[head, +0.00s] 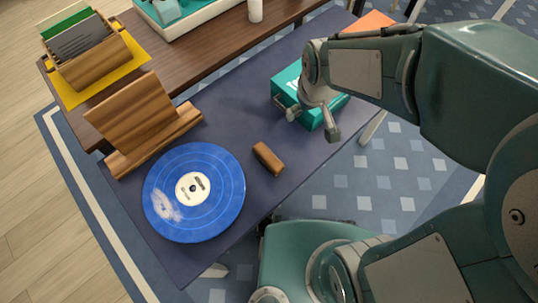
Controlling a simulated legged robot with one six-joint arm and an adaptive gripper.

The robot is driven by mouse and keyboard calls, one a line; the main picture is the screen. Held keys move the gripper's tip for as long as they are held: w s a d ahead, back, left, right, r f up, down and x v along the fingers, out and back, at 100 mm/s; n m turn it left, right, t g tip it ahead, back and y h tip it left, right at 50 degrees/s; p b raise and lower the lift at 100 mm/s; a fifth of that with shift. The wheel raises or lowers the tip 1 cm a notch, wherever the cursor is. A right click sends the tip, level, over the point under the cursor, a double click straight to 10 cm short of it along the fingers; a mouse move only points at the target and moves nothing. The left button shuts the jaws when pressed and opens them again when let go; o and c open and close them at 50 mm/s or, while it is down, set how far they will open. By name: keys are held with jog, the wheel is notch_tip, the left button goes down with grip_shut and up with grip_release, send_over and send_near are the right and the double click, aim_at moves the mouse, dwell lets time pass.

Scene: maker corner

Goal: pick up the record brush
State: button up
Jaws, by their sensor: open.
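The record brush (267,158) is a small brown wooden block with rounded edges. It lies on the dark blue mat (222,104) in the head view, right of the blue record. My gripper (312,128) is open and apart from the brush, to its upper right. It hangs over or in front of a teal box near the mat's right edge. Nothing shows between its fingers. The underside of the brush is hidden.
A blue record (222,206) with a white smudge lies left of the brush. A wooden stand (135,120) is behind it. The teal box (285,84) is partly hidden by my arm. A wooden holder (92,66) with folders stands upper left. The mat around the brush is clear.

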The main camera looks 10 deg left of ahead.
aim_at(268, 155)
jog(key=a+f+n, duration=0.1)
jog(key=a+f, duration=0.2)
jog(key=f, duration=0.1)
jog(key=s+a+f+n+g, duration=0.1)
jog(key=a+f, duration=0.2)
jog(key=f, duration=0.2)
jog(key=a+f+n+g, duration=0.1)
jog(key=a+f, duration=0.1)
jog(key=f, duration=0.3)
jog(key=shift+s+a+n+h, duration=0.15)
jog(key=shift+a+n+h, duration=0.15)
jog(key=shift+a+h, duration=0.1)
notch_tip(268, 155, down, 6)
jog(key=shift+r, duration=0.1)
jog(key=shift+d+f, duration=0.1)
jog(key=shift+f, duration=2.5)
jog(key=c, duration=1.3)
